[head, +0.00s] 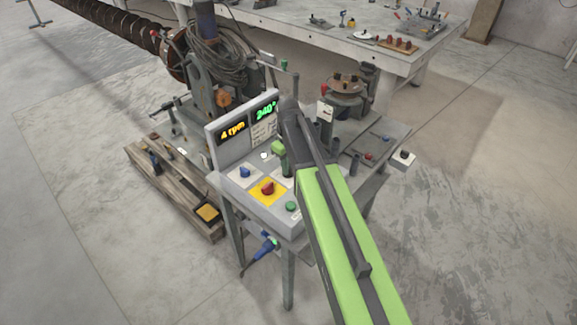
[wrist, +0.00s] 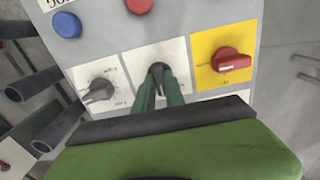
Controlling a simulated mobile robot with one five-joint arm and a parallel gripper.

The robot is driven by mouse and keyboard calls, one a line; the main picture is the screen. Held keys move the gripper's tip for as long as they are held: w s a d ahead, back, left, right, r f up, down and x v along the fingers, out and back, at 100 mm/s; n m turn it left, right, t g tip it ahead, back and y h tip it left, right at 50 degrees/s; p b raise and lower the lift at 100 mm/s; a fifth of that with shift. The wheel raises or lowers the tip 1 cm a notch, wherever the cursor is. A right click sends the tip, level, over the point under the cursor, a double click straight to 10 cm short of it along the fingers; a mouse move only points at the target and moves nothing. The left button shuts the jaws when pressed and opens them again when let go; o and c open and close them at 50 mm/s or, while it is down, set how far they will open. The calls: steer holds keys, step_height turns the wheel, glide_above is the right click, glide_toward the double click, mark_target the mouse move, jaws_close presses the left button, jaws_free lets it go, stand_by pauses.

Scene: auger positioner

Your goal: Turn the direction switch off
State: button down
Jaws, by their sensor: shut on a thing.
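The control panel (head: 228,178) stands on a grey stand, and its face fills much of the wrist view (wrist: 110,50). My gripper (wrist: 160,84) reaches down to the middle white plate (wrist: 133,62). Its dark green fingers are shut on a dark switch knob (wrist: 157,68), which they partly cover. I cannot read the plate's lettering, so its label as the direction switch is not confirmed. In the head view, my gripper (head: 282,160) is over the panel, and my arm hides the panel's right part.
Beside it are a grey knob (wrist: 100,90) and a red switch (wrist: 232,60) on a yellow plate. Blue (wrist: 67,24) and red (wrist: 139,4) round buttons lie beyond. The displays (head: 250,118) read 4 rpm and about 240°. A machine (head: 346,95) stands behind right.

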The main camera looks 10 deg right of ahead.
stand_by(0.5)
steer(key=c, duration=1.4)
jaws_free()
step_height(320, 180, up, 18)
steer(key=p, duration=1.7)
steer(key=shift+f, duration=0.25)
